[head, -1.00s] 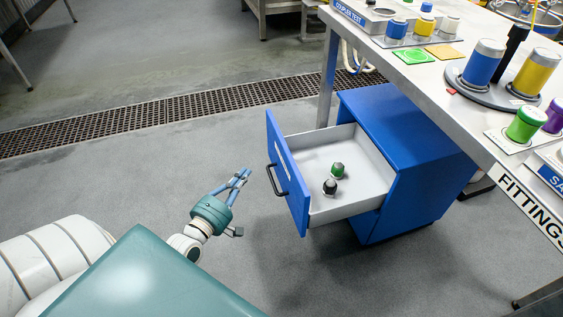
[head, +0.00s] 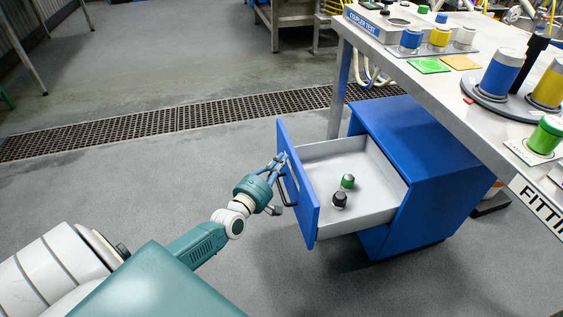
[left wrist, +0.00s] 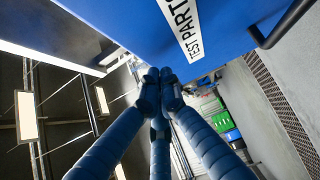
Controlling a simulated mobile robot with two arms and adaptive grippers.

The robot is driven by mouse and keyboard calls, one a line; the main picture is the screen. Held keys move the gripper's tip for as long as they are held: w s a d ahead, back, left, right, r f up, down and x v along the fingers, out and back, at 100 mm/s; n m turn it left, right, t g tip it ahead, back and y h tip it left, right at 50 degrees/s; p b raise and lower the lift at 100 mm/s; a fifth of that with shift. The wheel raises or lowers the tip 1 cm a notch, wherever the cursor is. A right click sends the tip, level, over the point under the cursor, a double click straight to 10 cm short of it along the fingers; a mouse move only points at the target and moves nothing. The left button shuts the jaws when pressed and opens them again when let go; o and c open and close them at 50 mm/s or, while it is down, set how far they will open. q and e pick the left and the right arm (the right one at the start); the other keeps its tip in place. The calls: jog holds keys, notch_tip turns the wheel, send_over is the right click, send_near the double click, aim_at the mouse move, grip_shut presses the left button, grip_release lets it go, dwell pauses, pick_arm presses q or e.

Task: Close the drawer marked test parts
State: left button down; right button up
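The blue drawer (head: 305,212) stands pulled out of a blue cabinet (head: 425,160) under the bench. Its white inside shows. A dark handle (head: 287,190) is on its front. In the left wrist view the drawer front (left wrist: 225,30) fills the top, with a white label reading "TEST PART" (left wrist: 182,28), cut off at the edge. My left gripper (head: 281,160) is at the outer face of the drawer front, near its upper part and beside the handle. Its fingertips (left wrist: 160,80) are together with nothing between them. I cannot tell whether they touch the panel. My right gripper is not in view.
Two small dark-capped parts, one green (head: 347,182) and one darker (head: 339,201), stand inside the drawer. The bench top (head: 450,85) overhangs the cabinet and carries coloured cylinders. A floor grate (head: 150,125) runs behind. The floor left of the drawer is clear.

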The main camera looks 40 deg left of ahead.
aim_at(294, 162)
pick_arm(q)
jog(key=shift+w+d, duration=0.2)
dwell(0.3)
jog(key=shift+w+d, duration=0.15)
jog(key=shift+w, duration=0.05)
jog(key=w+d, duration=0.2)
jog(key=w, duration=0.1)
jog(key=shift+d, duration=0.35)
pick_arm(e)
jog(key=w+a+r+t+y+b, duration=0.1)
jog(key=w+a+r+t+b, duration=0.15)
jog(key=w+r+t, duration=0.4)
pick_arm(q)
jog(key=w+d+b, duration=0.3)
jog(key=w+d, duration=1)
jog(key=w, duration=0.2)
jog(key=shift+w, duration=0.15)
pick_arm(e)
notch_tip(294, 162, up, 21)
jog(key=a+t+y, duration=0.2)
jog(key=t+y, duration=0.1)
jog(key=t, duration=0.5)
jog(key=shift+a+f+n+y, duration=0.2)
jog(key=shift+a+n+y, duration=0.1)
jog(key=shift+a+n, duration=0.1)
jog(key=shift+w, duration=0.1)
